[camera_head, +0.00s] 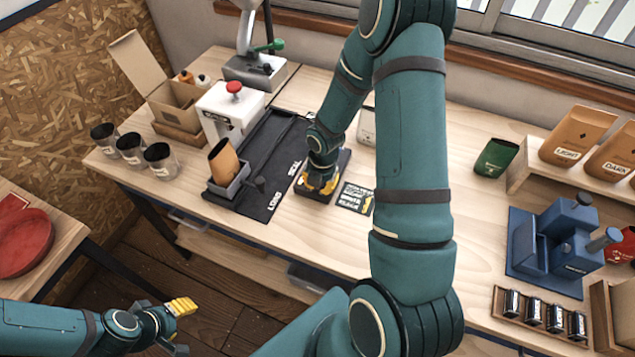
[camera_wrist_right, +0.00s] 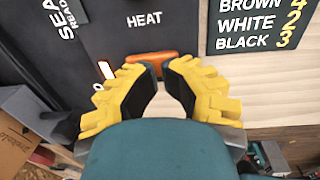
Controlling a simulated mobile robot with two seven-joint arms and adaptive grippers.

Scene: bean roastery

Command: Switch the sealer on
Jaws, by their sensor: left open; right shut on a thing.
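A dark control box (camera_head: 341,164) sits right of the mat, mostly under my right gripper (camera_head: 320,187). In the right wrist view the panel (camera_wrist_right: 125,40) reads HEAT, with an orange switch (camera_wrist_right: 150,60) below the word and a small bright strip (camera_wrist_right: 106,70) to its left. My right gripper (camera_wrist_right: 160,68) is shut on the orange switch, which shows between its yellow fingertips. My left gripper (camera_head: 181,328) is open and empty, low over the floor.
An orange-brown pouch (camera_head: 224,160) stands in a grey holder (camera_head: 229,186) on the mat. A number card (camera_head: 355,198) lies right of the control box. Several dark cups (camera_head: 160,160) stand at the left edge. A blue press (camera_head: 560,240) and pouches (camera_head: 577,135) are at the right.

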